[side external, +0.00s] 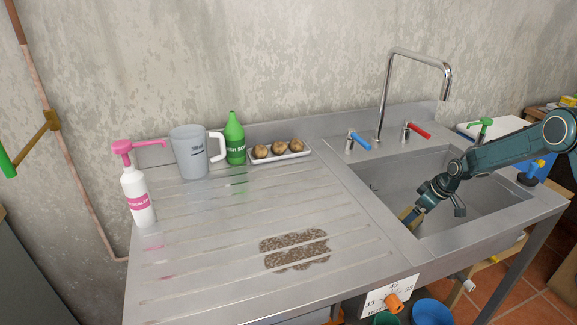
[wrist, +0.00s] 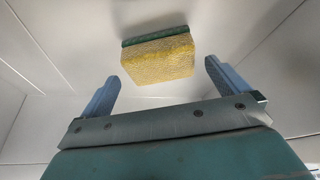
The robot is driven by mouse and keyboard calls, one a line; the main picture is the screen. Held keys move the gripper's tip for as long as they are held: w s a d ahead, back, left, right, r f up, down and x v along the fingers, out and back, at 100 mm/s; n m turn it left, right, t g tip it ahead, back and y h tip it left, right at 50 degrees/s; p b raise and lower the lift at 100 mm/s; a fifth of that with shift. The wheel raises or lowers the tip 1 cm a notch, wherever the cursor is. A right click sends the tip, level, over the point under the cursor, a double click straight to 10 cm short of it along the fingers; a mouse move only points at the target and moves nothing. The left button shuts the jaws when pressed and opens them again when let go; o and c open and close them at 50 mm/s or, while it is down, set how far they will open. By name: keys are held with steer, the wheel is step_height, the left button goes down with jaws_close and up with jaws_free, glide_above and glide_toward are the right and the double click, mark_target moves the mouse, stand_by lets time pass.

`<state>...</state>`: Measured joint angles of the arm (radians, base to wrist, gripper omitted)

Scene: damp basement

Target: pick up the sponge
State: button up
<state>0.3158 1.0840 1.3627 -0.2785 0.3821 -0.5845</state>
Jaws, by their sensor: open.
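The sponge (wrist: 158,60) is a yellow block with a green scouring layer along its far side. In the wrist view it lies on the grey sink floor, ahead of my gripper (wrist: 162,83) and roughly centred between the two blue fingers. The fingers are apart with nothing between them. In the side external view my gripper (side external: 408,216) reaches down into the sink basin (side external: 490,207) near its left wall. A small yellowish patch shows by the fingertips there, mostly hidden by the gripper and the basin edge.
The basin walls surround my gripper. A tall tap (side external: 382,100) with blue (side external: 359,141) and red (side external: 418,130) levers stands behind the basin. On the drainboard left are a pink-topped pump bottle (side external: 138,195), a jug (side external: 190,152), a green bottle (side external: 235,140) and a tray (side external: 280,157) holding brown round items.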

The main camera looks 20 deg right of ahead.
steer(key=shift+x, duration=1.8)
steer(key=shift+w, duration=0.1)
steer(key=c, duration=1.1)
steer(key=shift+r, duration=0.1)
step_height(320, 180, up, 20)
steer(key=shift+a, duration=0.2)
steer(key=a+n, duration=0.1)
steer(key=a, duration=0.5)
steer(key=a+r+n+y, duration=0.1)
steer(key=a+n, duration=0.1)
steer(key=a, duration=0.4)
steer(key=s+a+r+n, duration=0.1)
steer(key=a, duration=0.6)
steer(key=shift+r+n+g+y, duration=0.25)
steer(key=shift+n+g+y, duration=0.05)
steer(key=shift+g, duration=0.1)
steer(key=s+a+r+n, duration=0.1)
steer(key=s+a+n, duration=0.1)
steer(key=a, duration=0.5)
steer(key=s+a+r+n+g, duration=0.1)
steer(key=s+a, duration=0.3)
steer(key=a, duration=0.4)
steer(key=shift+a+r+n+g+y, duration=0.15)
steer(key=shift+a+n+g+y, duration=0.2)
steer(key=shift+n, duration=0.35)
